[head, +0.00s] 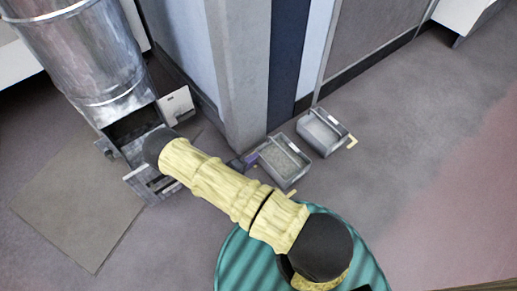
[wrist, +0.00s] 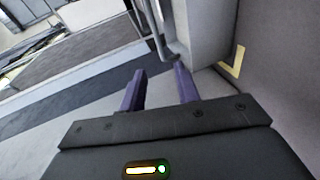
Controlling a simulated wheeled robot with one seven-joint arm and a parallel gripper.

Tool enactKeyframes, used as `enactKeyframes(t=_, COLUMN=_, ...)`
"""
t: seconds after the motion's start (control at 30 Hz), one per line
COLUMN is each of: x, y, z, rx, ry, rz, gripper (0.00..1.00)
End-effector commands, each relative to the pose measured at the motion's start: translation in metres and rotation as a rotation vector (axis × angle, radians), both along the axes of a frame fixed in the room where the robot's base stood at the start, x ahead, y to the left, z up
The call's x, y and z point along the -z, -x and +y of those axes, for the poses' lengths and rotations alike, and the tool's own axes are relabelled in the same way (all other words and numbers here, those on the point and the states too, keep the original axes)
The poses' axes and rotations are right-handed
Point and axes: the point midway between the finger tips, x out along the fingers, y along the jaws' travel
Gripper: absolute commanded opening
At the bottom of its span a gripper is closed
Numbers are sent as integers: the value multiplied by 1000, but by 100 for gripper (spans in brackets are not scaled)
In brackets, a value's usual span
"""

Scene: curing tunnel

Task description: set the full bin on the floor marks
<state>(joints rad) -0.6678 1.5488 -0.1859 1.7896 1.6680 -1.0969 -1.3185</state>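Two grey open-topped bins stand on the floor beside the pillar in the head view. The nearer bin (head: 285,178) shows a speckled grey-green inside that looks like contents. The farther bin (head: 323,151) has a paler inside; I cannot tell whether it is empty. Yellow floor marks show as a corner by the farther bin (head: 352,142) and a small piece at the nearer bin's front (head: 291,193). My gripper (head: 247,160) is at the nearer bin's left side, partly hidden by my arm. In the wrist view its purple fingers (wrist: 160,88) are apart, with a grey bar handle (wrist: 158,30) just beyond them.
A metal chute (head: 85,50) with an open box-like bottom (head: 135,125) stands at the left. A flat mat (head: 75,215) lies before it. The pillar (head: 242,75) rises close behind my gripper. Floor to the right (head: 420,130) is clear. A yellow corner (wrist: 235,62) shows in the wrist view.

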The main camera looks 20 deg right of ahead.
Motion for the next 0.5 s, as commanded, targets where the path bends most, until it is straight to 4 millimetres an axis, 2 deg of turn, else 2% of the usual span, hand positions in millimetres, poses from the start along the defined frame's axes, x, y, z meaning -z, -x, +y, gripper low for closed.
enactKeyframes(t=0.3, x=-53, y=-57, z=29, rx=-17, ry=-476, rz=-80, gripper=32)
enactKeyframes(t=0.5, x=-102, y=-74, z=46, rx=-16, ry=-765, rz=-98, gripper=32)
